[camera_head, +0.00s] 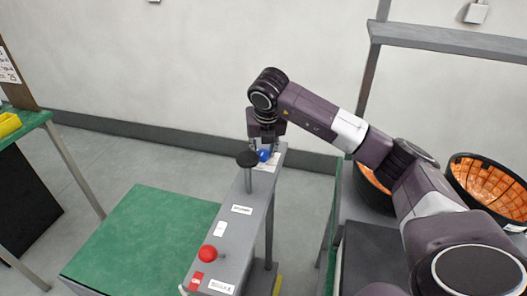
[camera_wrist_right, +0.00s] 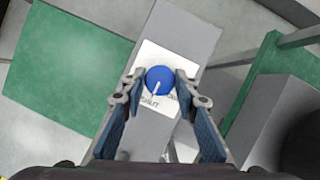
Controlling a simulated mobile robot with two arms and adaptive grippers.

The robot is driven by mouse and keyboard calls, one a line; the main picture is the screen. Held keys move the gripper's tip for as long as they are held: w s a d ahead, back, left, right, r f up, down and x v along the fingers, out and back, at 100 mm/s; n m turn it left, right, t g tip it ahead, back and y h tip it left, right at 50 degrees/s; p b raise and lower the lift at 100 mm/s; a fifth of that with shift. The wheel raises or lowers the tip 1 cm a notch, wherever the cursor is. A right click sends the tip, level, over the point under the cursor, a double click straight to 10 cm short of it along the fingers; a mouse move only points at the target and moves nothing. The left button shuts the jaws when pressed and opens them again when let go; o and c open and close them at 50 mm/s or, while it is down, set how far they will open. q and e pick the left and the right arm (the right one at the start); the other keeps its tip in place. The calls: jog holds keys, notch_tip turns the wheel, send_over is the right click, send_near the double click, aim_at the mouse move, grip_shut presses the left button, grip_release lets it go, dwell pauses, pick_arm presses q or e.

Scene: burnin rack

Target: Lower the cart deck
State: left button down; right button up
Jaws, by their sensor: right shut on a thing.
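The cart's grey control beam (camera_head: 234,228) runs away from me, beside the green deck (camera_head: 150,236) on its left. A blue knob (camera_head: 264,155) with a white pointer line sits at the beam's far end on a white label plate; it also shows in the right wrist view (camera_wrist_right: 159,80). My right gripper (camera_head: 266,146) is over that end, and its fingers (camera_wrist_right: 158,84) are shut on the blue knob from both sides. The label text is partly hidden by the fingers. A red mushroom button (camera_head: 207,253) and a black round knob (camera_head: 247,159) are also on the beam. My left gripper is not in view.
A green-topped table (camera_head: 22,124) with a yellow bin (camera_head: 8,124) stands at the left. Black baskets with orange insides (camera_head: 487,186) stand at the right, by a grey frame (camera_head: 450,40). Grey floor is free behind the deck.

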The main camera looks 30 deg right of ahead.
dwell(0.4)
jog(key=o, duration=1.1)
jog(key=v, duration=1.2)
